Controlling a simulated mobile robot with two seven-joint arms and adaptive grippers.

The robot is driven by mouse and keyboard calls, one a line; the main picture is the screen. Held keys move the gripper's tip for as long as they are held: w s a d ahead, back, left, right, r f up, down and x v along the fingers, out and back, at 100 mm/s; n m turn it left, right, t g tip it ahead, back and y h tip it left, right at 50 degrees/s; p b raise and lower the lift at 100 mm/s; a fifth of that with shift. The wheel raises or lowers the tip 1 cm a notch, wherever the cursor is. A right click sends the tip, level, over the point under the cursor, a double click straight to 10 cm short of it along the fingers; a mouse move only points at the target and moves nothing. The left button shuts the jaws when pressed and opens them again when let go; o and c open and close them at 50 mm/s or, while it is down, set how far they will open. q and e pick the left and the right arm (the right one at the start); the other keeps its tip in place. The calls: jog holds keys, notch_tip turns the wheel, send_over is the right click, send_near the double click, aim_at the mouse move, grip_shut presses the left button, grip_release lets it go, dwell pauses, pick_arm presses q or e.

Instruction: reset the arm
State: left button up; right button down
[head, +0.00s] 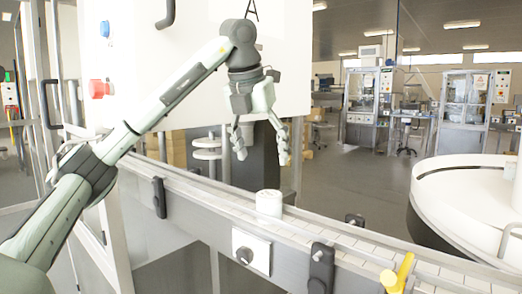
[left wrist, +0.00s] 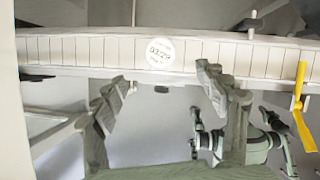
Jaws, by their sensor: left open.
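My left arm comes in from the left in the head view. Its gripper (head: 262,145) hangs above the conveyor, fingers pointing down, open and empty. In the left wrist view the two fingers of the left gripper (left wrist: 165,95) are spread apart with nothing between them. A white cylindrical container (head: 269,203) stands upright on the conveyor, below the gripper and apart from it. In the left wrist view the container's round top (left wrist: 160,52) shows dark printed characters. My right gripper cannot be made out in the head view.
The conveyor (head: 330,233) runs from the left to the lower right, with rails and black clamps along it. A yellow lever (head: 399,274) stands at its near edge. A large round white table (head: 465,195) is at the right. A white machine cabinet stands behind the arm.

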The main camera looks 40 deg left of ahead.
aim_at(270, 193)
pick_arm(q)
jog(key=shift+s+r, duration=0.1)
jog(key=shift+r, duration=0.05)
pick_arm(e)
jog(key=shift+w+a+r, duration=0.1)
jog(key=shift+w+r, duration=0.05)
dwell(0.4)
pick_arm(q)
jog(key=x, duration=1.2)
jog(key=shift+s, duration=0.1)
jog(key=shift+f, duration=0.4)
jog(key=shift+r, duration=0.25)
jog(key=shift+r, duration=0.1)
